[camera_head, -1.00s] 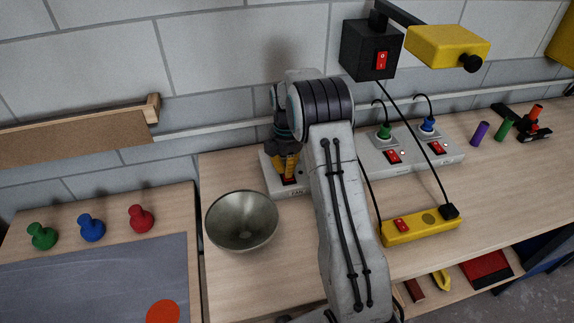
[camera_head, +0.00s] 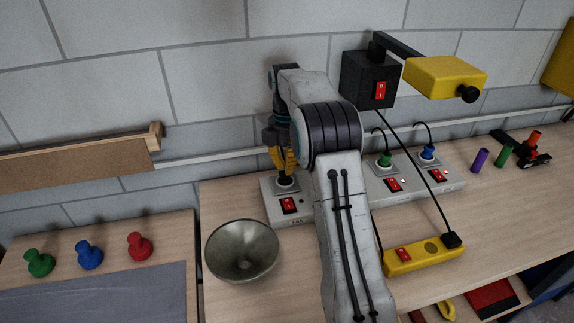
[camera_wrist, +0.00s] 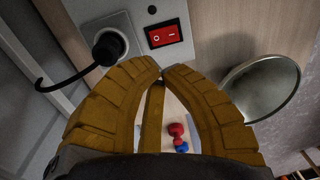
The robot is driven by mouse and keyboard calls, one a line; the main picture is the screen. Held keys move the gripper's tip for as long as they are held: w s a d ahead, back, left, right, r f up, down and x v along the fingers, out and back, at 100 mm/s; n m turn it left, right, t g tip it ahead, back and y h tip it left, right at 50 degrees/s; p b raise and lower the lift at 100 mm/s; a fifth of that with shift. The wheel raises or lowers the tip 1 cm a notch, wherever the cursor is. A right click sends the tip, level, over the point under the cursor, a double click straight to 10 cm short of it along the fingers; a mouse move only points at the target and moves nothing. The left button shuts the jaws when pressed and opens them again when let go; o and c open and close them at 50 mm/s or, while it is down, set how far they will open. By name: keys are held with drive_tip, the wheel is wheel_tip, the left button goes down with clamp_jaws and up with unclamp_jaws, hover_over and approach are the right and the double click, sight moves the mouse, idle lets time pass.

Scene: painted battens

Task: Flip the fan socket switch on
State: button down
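The fan socket (camera_head: 270,201) is a pale box on the bench, labelled FAN. Its red rocker switch (camera_head: 289,205) shows uncovered at the front, and also in the wrist view (camera_wrist: 163,34). Which way the rocker is tipped is not clear. A small round dot beside it looks dark in the wrist view. A black plug (camera_wrist: 110,45) sits in the socket behind the switch. My gripper (camera_head: 285,173) is above the plug, behind the switch. In the wrist view its yellow fingertips (camera_wrist: 161,72) meet, with nothing held, and are apart from the switch.
A metal bowl (camera_head: 242,250) stands just in front of the socket. To the right are sockets with green (camera_head: 384,160) and blue (camera_head: 428,152) plugs and a yellow power strip (camera_head: 410,257). A black switch box (camera_head: 369,80) hangs above.

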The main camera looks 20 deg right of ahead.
sight(289, 205)
drive_tip(key=shift+r+p, duration=0.25)
drive_tip(key=shift+p, duration=0.1)
wheel_tip(289, 205, up, 2)
drive_tip(key=p, duration=0.7)
drive_tip(key=shift+s+r+g, duration=0.1)
drive_tip(key=shift+r+g, duration=0.15)
drive_tip(key=shift+g, duration=0.15)
drive_tip(key=shift+f, duration=0.2)
drive_tip(key=f+b, duration=0.1)
drive_tip(key=f, duration=0.3)
drive_tip(key=s+f+b, duration=0.1)
drive_tip(key=f, duration=0.4)
drive_tip(key=f+b, duration=0.1)
drive_tip(key=f, duration=0.3)
drive_tip(key=shift+s+a+f, duration=0.15)
drive_tip(key=shift+s+f, duration=0.2)
drive_tip(key=shift+f, duration=0.05)
drive_tip(key=shift+b, duration=0.3)
